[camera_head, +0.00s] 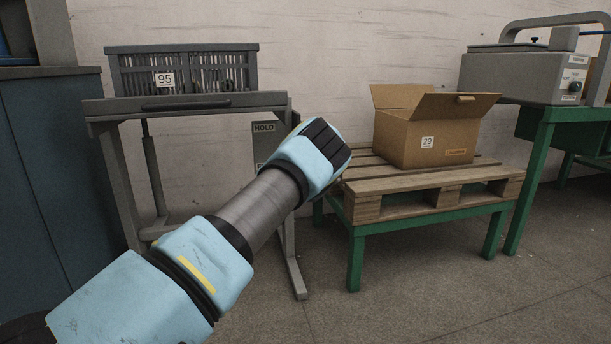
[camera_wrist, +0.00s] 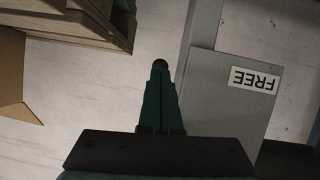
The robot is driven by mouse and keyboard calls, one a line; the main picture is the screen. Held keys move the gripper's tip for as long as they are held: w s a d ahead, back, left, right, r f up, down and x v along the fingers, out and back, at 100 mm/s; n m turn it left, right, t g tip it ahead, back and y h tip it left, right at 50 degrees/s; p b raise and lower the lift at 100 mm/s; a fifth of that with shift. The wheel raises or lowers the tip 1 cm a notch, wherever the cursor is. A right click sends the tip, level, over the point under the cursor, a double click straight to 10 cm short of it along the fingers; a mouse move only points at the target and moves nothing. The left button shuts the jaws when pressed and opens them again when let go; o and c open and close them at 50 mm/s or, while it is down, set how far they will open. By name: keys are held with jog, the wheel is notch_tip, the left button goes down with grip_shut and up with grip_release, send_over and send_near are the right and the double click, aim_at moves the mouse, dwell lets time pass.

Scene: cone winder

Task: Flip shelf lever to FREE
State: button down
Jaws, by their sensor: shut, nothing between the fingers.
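The lever plate (camera_head: 264,148) is grey and hangs at the right side of the grey shelf stand, with a HOLD label (camera_head: 264,128) at its top. My arm covers its lower part. In the wrist view the plate (camera_wrist: 225,108) is at the right, with an upside-down FREE label (camera_wrist: 254,79). My gripper (camera_wrist: 160,72) is shut, its dark green fingers left of the plate in that view. A small dark round shape is at the fingertips; I cannot tell whether it is the lever's knob or touching. No lever is otherwise clearly visible.
The grey stand (camera_head: 135,112) holds a slatted crate (camera_head: 126,75) marked 95. To the right, a cardboard box (camera_head: 405,143) marked 29 sits on a wooden pallet (camera_head: 400,208) over a green frame. A grey machine (camera_head: 505,80) stands on a green table farther right. Floor shows in front.

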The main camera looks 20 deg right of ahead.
jog(key=w+b, duration=0.1)
jog(key=b, duration=0.1)
jog(key=w+f+t+b, duration=0.1)
jog(key=b, duration=0.1)
jog(key=w+b, duration=0.1)
jog(key=b, duration=0.2)
jog(key=shift+w+d+f+t, duration=0.15)
jog(key=shift+f+t, duration=0.15)
jog(key=shift+w+r, duration=0.1)
jog(key=shift+r, duration=0.1)
